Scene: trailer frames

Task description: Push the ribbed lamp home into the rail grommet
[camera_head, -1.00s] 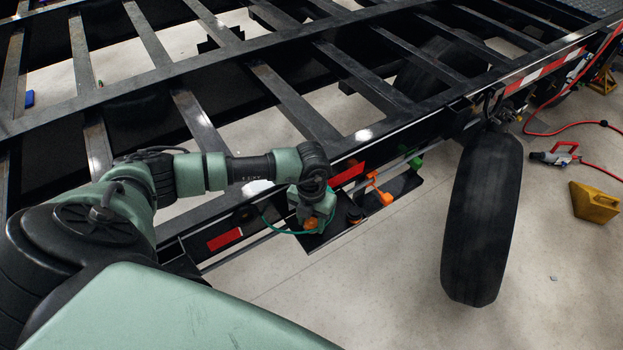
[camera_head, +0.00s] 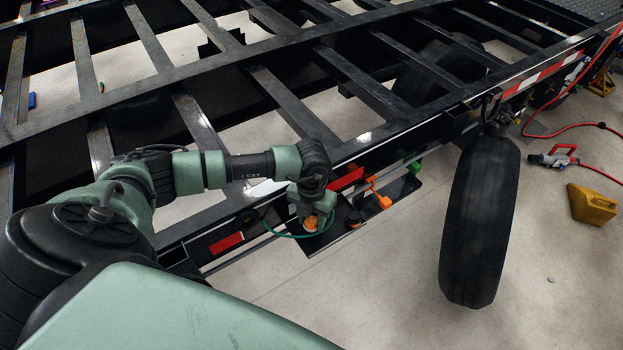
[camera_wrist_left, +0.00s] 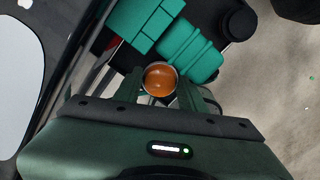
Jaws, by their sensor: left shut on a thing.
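My left gripper (camera_head: 310,217) is at the near side rail of the trailer frame, above a dark shelf below the rail. It is shut on the ribbed lamp, a small round orange piece (camera_head: 311,224). In the left wrist view, the lamp (camera_wrist_left: 160,78) shows as an orange dome with a pale rim between the two fingers (camera_wrist_left: 160,93). The lamp's ribs are too small to tell. I cannot make out the grommet for sure. My right gripper is not in view.
Teal blocks (camera_wrist_left: 160,22) and a ribbed teal piece (camera_wrist_left: 190,60) lie just beyond the lamp. An orange piece (camera_head: 383,201) and a green one (camera_head: 415,167) are right of my gripper. A tyre (camera_head: 480,220) stands farther right. The near floor is clear.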

